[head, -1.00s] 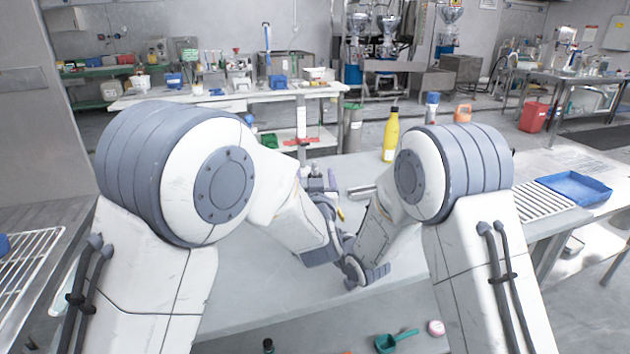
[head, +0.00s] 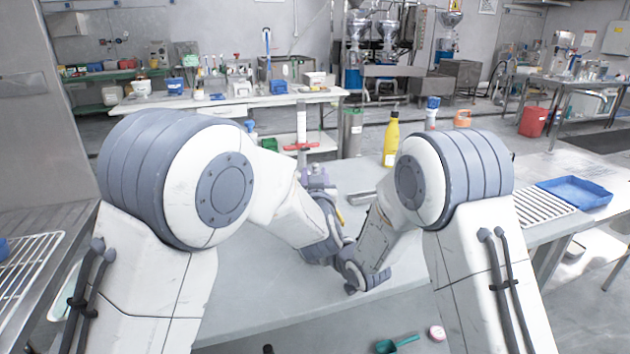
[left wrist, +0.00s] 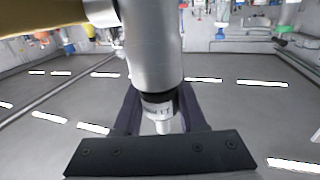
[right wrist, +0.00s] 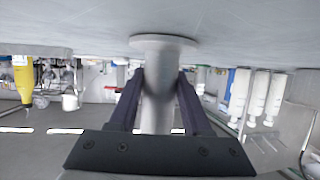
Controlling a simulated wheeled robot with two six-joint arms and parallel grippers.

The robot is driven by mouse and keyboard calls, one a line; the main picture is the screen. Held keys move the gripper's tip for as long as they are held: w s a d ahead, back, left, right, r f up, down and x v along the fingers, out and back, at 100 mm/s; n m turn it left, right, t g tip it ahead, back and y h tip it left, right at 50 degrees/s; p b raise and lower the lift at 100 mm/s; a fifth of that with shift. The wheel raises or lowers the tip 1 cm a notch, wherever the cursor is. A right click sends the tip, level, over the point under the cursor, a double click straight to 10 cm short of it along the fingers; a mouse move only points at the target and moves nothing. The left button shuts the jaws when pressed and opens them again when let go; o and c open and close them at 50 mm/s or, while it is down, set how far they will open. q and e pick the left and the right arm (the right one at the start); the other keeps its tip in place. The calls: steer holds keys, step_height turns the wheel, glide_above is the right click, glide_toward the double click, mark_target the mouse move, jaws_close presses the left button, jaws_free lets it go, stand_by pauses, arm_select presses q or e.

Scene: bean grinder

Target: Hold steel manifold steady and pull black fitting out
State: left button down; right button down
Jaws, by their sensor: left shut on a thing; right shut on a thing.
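A steel manifold's cylinder (left wrist: 153,45) fills the upper middle of the left wrist view. A black fitting (left wrist: 157,97) shows as a dark band at its end, with a pale, marked piece beyond it. My left gripper (left wrist: 160,106) is shut around this end, its fingertips partly hidden behind the cylinder. In the right wrist view, which is upside down, my right gripper (right wrist: 157,84) is shut on the manifold's steel stem (right wrist: 160,110), near a round flange (right wrist: 163,42) against the tabletop. In the head view my arms largely hide the work.
The grey worktop (head: 270,275) is mostly clear. A yellow bottle (head: 391,142) stands beyond my right arm. A blue tray (head: 575,192) lies at the right. A green scoop (head: 397,341) lies low, beyond the worktop's front edge.

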arm_select(q)
step_height(320, 180, up, 9)
steer(key=shift+r, duration=0.1)
arm_select(e)
steer(key=shift+c, duration=1.4)
jaws_free()
steer(key=shift+s, duration=0.15)
